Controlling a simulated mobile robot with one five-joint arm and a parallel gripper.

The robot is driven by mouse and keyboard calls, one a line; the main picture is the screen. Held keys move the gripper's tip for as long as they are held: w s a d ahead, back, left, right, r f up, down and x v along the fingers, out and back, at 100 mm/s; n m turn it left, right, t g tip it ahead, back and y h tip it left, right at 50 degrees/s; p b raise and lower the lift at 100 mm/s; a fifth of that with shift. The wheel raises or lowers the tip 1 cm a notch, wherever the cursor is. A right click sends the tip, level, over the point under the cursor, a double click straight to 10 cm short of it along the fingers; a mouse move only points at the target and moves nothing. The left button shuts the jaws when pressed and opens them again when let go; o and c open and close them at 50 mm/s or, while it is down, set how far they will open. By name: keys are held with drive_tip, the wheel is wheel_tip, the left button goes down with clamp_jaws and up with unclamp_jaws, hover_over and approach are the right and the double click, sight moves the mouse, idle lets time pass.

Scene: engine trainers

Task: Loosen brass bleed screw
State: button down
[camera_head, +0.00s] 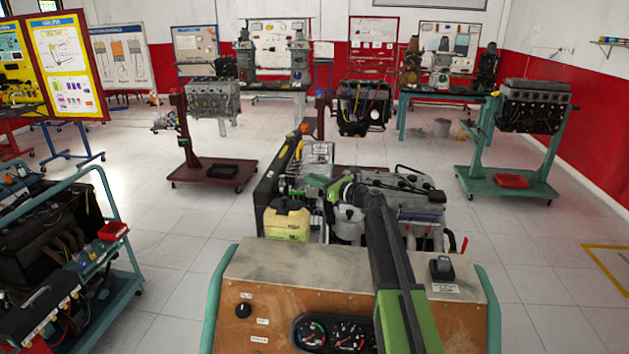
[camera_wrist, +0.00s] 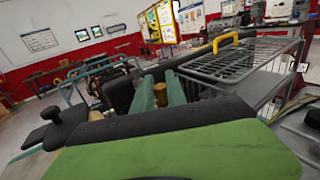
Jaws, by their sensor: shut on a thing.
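My arm reaches over the wooden control panel to the engine trainer (camera_head: 405,190). In the wrist view, the two teal fingers of my gripper (camera_wrist: 160,93) stand close together beyond the green wrist housing. A small brass-coloured piece, which looks like the brass bleed screw (camera_wrist: 160,95), shows between them. The gripper is shut on it. The screw's lower part and seat are hidden, so I cannot tell how far it is turned. In the head view the screw is too small to make out.
A pale yellow tank (camera_head: 287,222) stands left of the engine. A metal grille (camera_wrist: 245,65) with a yellow handle lies close to the right of my fingers. The wooden control panel (camera_head: 290,262) is in front. Other engine stands are around; open tiled floor lies between.

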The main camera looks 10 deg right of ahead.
drive_tip(key=n+g+y, duration=0.3)
drive_tip(key=shift+w+g, duration=0.2)
drive_tip(key=shift+g, duration=0.1)
drive_tip(key=shift+s+n+g+y, duration=0.1)
drive_tip(key=shift+n+g+y, duration=0.6)
drive_tip(key=shift+g, duration=0.4)
drive_tip(key=shift+s+n+g, duration=0.15)
drive_tip(key=shift+n+g, duration=0.25)
drive_tip(key=shift+g, duration=0.1)
drive_tip(key=c, duration=1.3)
unclamp_jaws()
drive_tip(key=shift+c, duration=0.2)
drive_tip(key=v, duration=1.7)
drive_tip(key=shift+f, duration=0.2)
drive_tip(key=shift+s, duration=0.1)
